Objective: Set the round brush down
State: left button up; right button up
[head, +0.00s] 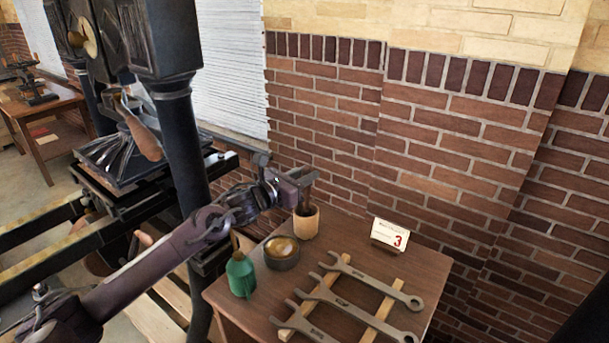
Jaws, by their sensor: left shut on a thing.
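The round brush (306,223) has a pale tan, round lower part and a dark upper part. It is upright at the back left of the small wooden table. My left gripper (306,188) reaches in from the left and is shut on the upper part of the brush. The jaws hide part of its top. The brush's lower end is at or just above the tabletop (345,238); I cannot tell if it touches. My right gripper is not in view.
A round tin (282,253) and a green oil can (241,276) stand close in front of the brush. Several wrenches (345,302) lie across wooden strips. A dark press (180,130) rises at left; a brick wall (430,150) stands behind.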

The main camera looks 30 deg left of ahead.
pick_arm(q)
jog(key=shift+f, duration=0.6)
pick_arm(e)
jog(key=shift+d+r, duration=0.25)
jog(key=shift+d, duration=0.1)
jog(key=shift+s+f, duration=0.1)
pick_arm(q)
jog(key=shift+f, duration=0.2)
jog(key=o, duration=1)
jog(key=shift+r, duration=0.1)
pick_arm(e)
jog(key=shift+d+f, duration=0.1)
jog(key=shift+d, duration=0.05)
pick_arm(q)
jog(key=shift+r, duration=0.1)
